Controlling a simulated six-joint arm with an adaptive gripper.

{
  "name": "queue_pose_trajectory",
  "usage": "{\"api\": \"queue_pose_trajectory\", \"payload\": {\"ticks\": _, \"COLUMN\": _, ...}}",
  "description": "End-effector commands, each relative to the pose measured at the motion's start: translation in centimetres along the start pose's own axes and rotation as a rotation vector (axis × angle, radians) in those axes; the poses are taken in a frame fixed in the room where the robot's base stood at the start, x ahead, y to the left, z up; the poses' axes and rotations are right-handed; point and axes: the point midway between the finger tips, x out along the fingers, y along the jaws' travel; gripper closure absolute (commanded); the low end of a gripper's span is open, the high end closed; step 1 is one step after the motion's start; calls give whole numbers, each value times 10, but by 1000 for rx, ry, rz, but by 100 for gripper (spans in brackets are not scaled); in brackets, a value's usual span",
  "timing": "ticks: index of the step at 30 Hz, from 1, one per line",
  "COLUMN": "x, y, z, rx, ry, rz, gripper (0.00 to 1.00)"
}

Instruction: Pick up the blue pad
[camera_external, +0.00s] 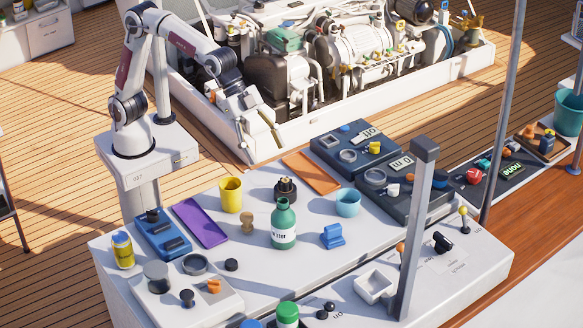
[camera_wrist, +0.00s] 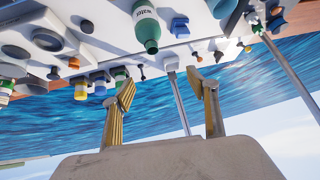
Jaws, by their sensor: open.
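Two blue items stand on the white table, and I cannot tell for sure which is the blue pad. A flat blue tray-like block (camera_external: 162,236) with dark parts on top lies at the table's left. A small blue block (camera_external: 333,236) with a raised top stands right of the green bottle; it seems to show in the wrist view (camera_wrist: 180,27). My gripper (camera_external: 262,138) is open and empty, raised beyond the table's far edge, well away from both. In the wrist view the two fingers (camera_wrist: 166,88) are apart with nothing between them.
The green bottle (camera_external: 284,226), yellow cup (camera_external: 231,194), light-blue cup (camera_external: 348,203) and wooden stamp (camera_external: 247,223) stand mid-table. A purple tray (camera_external: 200,222) and orange tray (camera_external: 311,173) lie flat. A grey post (camera_external: 417,230) rises at the right front.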

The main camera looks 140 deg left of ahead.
Motion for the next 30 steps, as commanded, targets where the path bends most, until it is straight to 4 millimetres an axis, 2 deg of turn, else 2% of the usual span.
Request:
{"api": "queue_pose_trajectory", "payload": {"ticks": 1, "x": 12, "y": -7, "z": -4, "rx": -1, "ry": 0, "rz": -4, "gripper": 41}}
{"api": "queue_pose_trajectory", "payload": {"ticks": 6, "x": 48, "y": -26, "z": -16, "rx": 0, "ry": 2, "rz": -18, "gripper": 41}}
{"api": "queue_pose_trajectory", "payload": {"ticks": 12, "x": 92, "y": -46, "z": -20, "rx": 6, "ry": -11, "rz": -30, "gripper": 41}}
{"api": "queue_pose_trajectory", "payload": {"ticks": 24, "x": 177, "y": -70, "z": 2, "rx": 30, "ry": -80, "rz": -38, "gripper": 41}}
{"api": "queue_pose_trajectory", "payload": {"ticks": 30, "x": 204, "y": -76, "z": 14, "rx": 41, "ry": -109, "rz": -39, "gripper": 41}}
